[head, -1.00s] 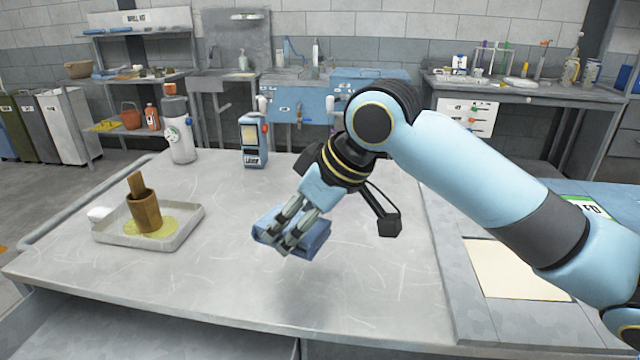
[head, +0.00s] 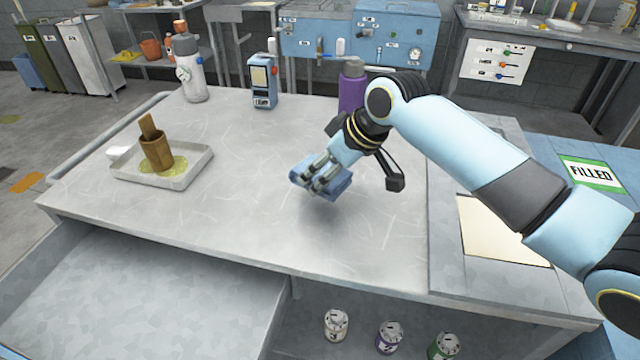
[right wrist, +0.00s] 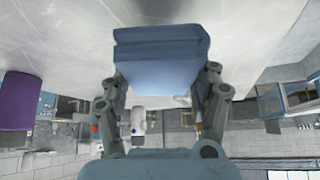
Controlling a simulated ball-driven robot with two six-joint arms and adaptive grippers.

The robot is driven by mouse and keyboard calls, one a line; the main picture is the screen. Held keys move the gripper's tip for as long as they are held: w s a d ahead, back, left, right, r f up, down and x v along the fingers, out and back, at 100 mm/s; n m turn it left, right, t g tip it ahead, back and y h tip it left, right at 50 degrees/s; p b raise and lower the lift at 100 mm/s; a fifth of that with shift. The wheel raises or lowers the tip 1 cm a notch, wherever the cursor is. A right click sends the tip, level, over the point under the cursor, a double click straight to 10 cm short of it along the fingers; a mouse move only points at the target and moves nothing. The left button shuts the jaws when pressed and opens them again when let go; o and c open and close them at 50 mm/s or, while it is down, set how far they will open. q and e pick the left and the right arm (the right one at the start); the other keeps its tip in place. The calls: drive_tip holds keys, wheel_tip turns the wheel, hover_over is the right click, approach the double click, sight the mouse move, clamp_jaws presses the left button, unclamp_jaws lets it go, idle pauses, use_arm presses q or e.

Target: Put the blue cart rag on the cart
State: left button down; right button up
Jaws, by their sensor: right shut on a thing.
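The blue cart rag (head: 333,184), a folded block of cloth, is between the fingers of my right gripper (head: 318,178). The right gripper is shut on it and holds it over the middle of the grey metal cart top (head: 250,215). A shadow lies on the top below the rag, so it seems a little above the surface. In the right wrist view the rag (right wrist: 160,55) fills the space between both fingers. My left gripper is not in view.
A tray (head: 190,178) with a brown cup (head: 156,153) in yellow liquid is at the left. A white bottle (head: 190,75), a blue device (head: 264,82) and a purple bottle (head: 351,92) stand at the back. Several cans (head: 390,336) sit on the shelf below. The top's middle is clear.

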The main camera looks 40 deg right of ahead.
sight(322, 200)
drive_tip(key=shift+w+f, duration=0.25)
drive_tip(key=shift+w, duration=0.05)
drive_tip(key=shift+f, duration=0.35)
wheel_tip(322, 200, down, 3)
drive_tip(key=shift+f, duration=0.1)
drive_tip(key=shift+f, duration=0.15)
drive_tip(key=o, duration=1.2)
drive_tip(key=shift+c, duration=0.2)
